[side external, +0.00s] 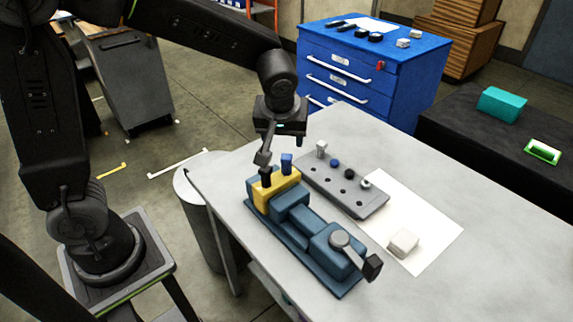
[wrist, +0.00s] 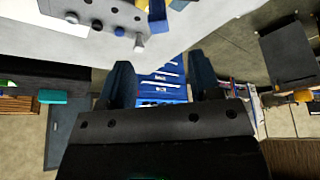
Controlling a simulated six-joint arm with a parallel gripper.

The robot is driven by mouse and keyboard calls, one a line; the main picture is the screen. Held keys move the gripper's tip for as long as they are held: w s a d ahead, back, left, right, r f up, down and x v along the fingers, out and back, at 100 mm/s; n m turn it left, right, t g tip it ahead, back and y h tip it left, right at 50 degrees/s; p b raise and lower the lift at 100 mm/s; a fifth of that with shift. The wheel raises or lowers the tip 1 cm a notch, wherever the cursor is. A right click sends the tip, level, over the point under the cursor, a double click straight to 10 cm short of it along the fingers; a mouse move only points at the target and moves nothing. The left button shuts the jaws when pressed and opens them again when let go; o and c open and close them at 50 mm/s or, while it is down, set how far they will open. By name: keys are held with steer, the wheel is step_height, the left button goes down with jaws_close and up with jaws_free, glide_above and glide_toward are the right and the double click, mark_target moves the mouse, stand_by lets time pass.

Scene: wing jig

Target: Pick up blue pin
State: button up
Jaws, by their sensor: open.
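A tall blue pin (side external: 286,162) stands upright in the yellow block (side external: 262,193) held in the blue vise (side external: 318,240). A shorter blue pin (side external: 335,163) sits in the grey rack (side external: 372,205) beside the vise. In the wrist view the tall blue pin (wrist: 157,19) and the rack's blue pin (wrist: 119,31) show at the top. My gripper (side external: 281,149) is open and empty, just above the yellow block and close to the tall blue pin. Its two dark fingers (wrist: 161,72) are spread apart in the wrist view, with no pin between them.
A black pin (side external: 266,177) stands in the yellow block near one finger. The rack also holds a pale pin (side external: 321,149), a black pin (side external: 349,173) and a whitish piece (side external: 366,184). A pale block (side external: 403,242) lies on white paper (side external: 433,222). The vise handle (side external: 350,251) sticks out.

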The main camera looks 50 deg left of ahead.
mark_target(287, 155)
steer(key=x, duration=1.1)
steer(key=shift+f, duration=0.3)
steer(key=shift+d, duration=0.1)
steer(key=shift+c, duration=0.2)
steer(key=c, duration=1)
steer(key=shift+r, duration=0.15)
steer(key=shift+w+r, duration=0.1)
steer(key=shift+r, duration=0.55)
step_height(287, 155, up, 3)
steer(key=shift+f, duration=0.1)
steer(key=s+a+r, duration=0.1)
steer(key=a+r, duration=0.1)
steer(key=a, duration=0.1)
steer(key=s+a+r, duration=0.2)
steer(key=a, duration=0.2)
steer(key=s+a+r, duration=0.2)
steer(key=a, duration=0.1)
steer(key=shift+s+a+r, duration=0.2)
steer(key=shift+a+r, duration=0.05)
steer(key=shift+r, duration=0.05)
